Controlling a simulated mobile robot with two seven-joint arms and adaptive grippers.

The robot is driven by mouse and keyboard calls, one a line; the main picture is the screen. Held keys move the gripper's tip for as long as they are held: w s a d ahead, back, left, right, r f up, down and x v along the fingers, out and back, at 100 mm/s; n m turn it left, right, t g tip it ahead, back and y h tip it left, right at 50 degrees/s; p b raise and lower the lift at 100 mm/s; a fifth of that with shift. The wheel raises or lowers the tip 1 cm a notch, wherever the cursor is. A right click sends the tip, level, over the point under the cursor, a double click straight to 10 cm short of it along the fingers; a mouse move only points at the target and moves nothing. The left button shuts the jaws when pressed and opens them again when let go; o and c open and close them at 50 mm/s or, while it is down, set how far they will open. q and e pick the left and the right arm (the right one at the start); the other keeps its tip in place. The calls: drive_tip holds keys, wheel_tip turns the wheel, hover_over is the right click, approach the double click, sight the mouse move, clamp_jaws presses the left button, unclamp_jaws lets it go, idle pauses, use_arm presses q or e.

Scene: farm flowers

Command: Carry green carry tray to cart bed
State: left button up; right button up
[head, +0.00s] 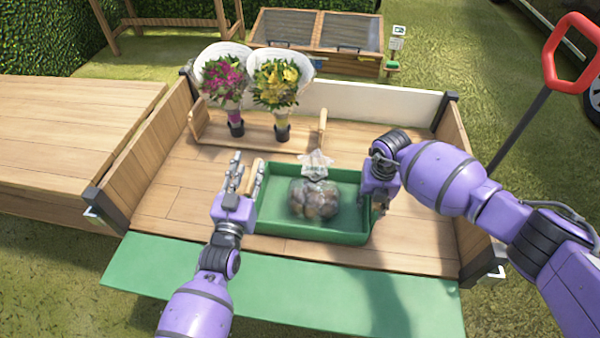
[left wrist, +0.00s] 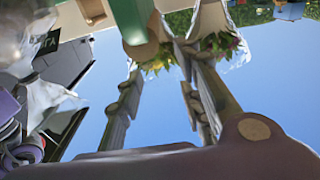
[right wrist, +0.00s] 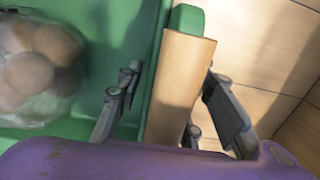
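The green carry tray (head: 275,221) is over the front middle of the wooden cart bed (head: 163,205) and looks level. I cannot tell whether it rests on the boards. A clear bag of round brown produce (head: 314,199) lies in it. My left gripper (head: 245,174) is at the tray's left wooden handle (head: 252,176), fingers apart; the handle end (left wrist: 138,48) shows near the fingertips in the left wrist view. My right gripper (head: 380,195) is at the right handle. In the right wrist view this handle (right wrist: 180,88) lies between spread fingers, with a gap at the left one.
A wooden carrier (head: 215,135) with pink (head: 225,80) and yellow bouquets (head: 277,85) stands behind the tray. Side boards edge the bed, and a green flap (head: 280,290) lies at the front. A red pull handle (head: 575,50) rises at the right. Bare boards show left of the tray.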

use_arm(q)
wheel_tip(320, 180, up, 4)
drive_tip(key=shift+f, duration=0.2)
drive_tip(key=shift+r, duration=0.15)
use_arm(e)
drive_tip(key=shift+r, duration=0.15)
drive_tip(key=r, duration=1.1)
drive_tip(key=shift+s+r, duration=0.35)
drive_tip(key=shift+s, duration=0.05)
